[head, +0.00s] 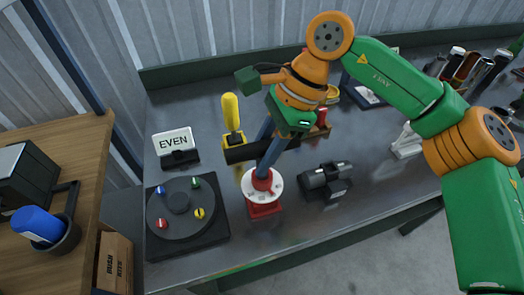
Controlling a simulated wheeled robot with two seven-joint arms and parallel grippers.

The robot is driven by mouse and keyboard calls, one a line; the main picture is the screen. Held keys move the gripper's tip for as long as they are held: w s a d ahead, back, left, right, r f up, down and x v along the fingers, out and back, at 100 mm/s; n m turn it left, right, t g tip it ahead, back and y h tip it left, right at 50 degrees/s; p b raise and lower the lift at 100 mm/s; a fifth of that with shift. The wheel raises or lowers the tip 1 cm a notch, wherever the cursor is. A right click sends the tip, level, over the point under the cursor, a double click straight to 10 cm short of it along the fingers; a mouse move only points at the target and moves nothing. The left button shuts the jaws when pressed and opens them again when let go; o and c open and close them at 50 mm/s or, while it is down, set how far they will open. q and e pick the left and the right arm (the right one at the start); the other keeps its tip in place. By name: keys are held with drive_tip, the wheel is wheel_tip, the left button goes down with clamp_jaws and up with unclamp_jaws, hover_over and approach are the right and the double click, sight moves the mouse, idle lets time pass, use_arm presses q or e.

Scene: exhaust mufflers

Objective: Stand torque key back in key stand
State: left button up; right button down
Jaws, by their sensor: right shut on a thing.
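My right gripper (264,172) comes down from the upper right, its blue fingers closed on a small red piece, which I take to be the torque key (262,184). The red piece is upright at the middle of a white ring on a red base, which looks like the key stand (265,209). The fingers hide part of the key, and I cannot tell how deep it sits in the stand. My left gripper is not in view.
A grey muffler-like part (326,177) lies right of the stand. A round dial with coloured knobs (180,203) and an EVEN sign (175,142) are at left.

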drive_tip(key=shift+f, duration=0.15)
drive_tip(key=c, duration=0.5)
unclamp_jaws()
